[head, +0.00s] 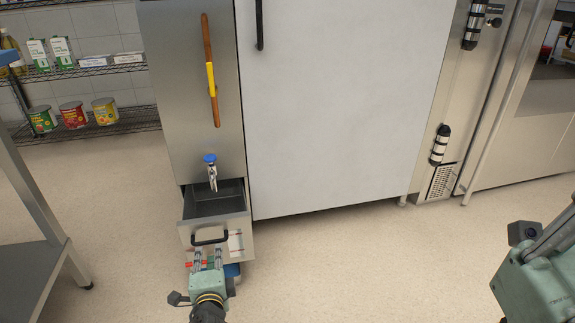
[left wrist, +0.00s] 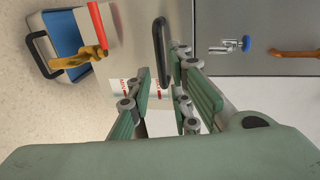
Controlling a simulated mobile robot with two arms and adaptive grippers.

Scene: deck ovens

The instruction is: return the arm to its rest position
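My left gripper (head: 207,255) is in front of the open drawer (head: 217,200) at the foot of the tall steel cabinet.
A tap with a blue knob (head: 210,159) sticks out above the drawer. A bin with blue inside (left wrist: 68,42) is close to the left gripper. A steel table (head: 40,262) stands at left and a large white door (head: 340,110) at centre. The floor between the arms is clear.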

